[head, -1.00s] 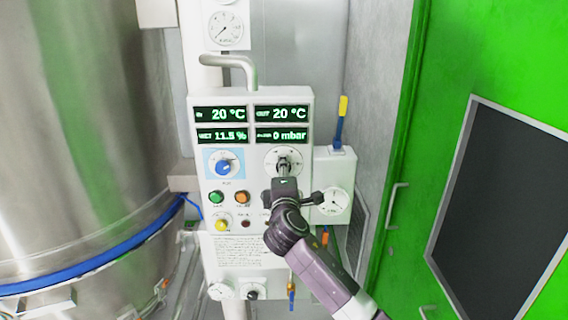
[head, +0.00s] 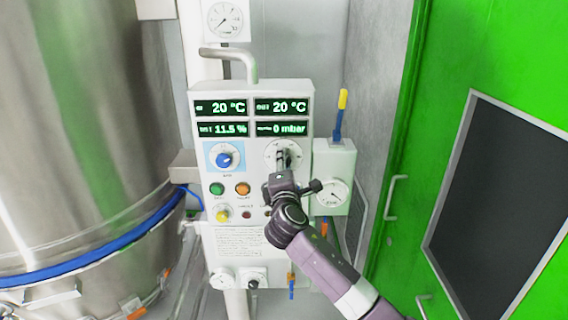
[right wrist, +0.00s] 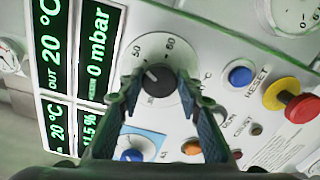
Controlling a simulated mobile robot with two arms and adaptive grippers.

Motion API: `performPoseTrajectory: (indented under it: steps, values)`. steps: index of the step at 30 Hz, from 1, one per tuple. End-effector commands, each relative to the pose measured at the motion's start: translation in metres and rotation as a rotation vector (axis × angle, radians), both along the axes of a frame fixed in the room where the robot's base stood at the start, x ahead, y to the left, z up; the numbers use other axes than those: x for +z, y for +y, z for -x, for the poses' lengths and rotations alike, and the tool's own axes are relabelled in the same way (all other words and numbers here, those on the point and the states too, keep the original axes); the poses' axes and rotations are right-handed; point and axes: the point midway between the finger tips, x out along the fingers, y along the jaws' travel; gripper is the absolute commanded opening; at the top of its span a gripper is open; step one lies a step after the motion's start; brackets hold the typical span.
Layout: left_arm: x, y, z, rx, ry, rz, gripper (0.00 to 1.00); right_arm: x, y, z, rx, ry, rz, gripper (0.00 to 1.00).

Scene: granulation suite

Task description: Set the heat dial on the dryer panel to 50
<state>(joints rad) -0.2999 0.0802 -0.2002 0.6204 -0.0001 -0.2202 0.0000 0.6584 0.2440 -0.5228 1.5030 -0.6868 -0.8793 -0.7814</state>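The heat dial is a dark knob (right wrist: 160,80) on a round white scale plate (right wrist: 150,48) with printed numbers, among them 50 and 60, in the right wrist view. A pale mark shows on the knob's left side; its exact reading is unclear. My right gripper (right wrist: 160,86) is open, with one finger on each side of the knob; I cannot tell whether either touches it. In the head view my right gripper (head: 284,160) is at the dial on the upper right of the dryer panel (head: 205,172) and partly covers it. My left gripper is not in view.
Displays (head: 251,117) read 20 °C, 20 °C, 11.5 % and 0 mbar. A blue knob (head: 224,160) sits left of the dial. A blue reset button (right wrist: 240,76) and red-and-yellow stop button (right wrist: 297,105) are close to my right fingers.

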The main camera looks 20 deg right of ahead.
Motion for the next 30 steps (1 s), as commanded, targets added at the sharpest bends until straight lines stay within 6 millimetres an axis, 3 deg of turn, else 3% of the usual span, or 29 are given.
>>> performPoseTrajectory:
  steps: [4, 17, 30]
  values:
    - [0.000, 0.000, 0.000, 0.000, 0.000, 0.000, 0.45, -0.001, 0.000, 0.000, 0.000, 0.001, 0.000, 0.49]
    - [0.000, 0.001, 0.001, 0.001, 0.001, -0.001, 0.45, 0.000, 0.003, 0.009, 0.001, -0.001, -0.001, 0.49]
    - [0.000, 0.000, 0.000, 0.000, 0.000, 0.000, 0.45, -0.001, 0.024, 0.082, 0.002, 0.001, -0.001, 0.49]
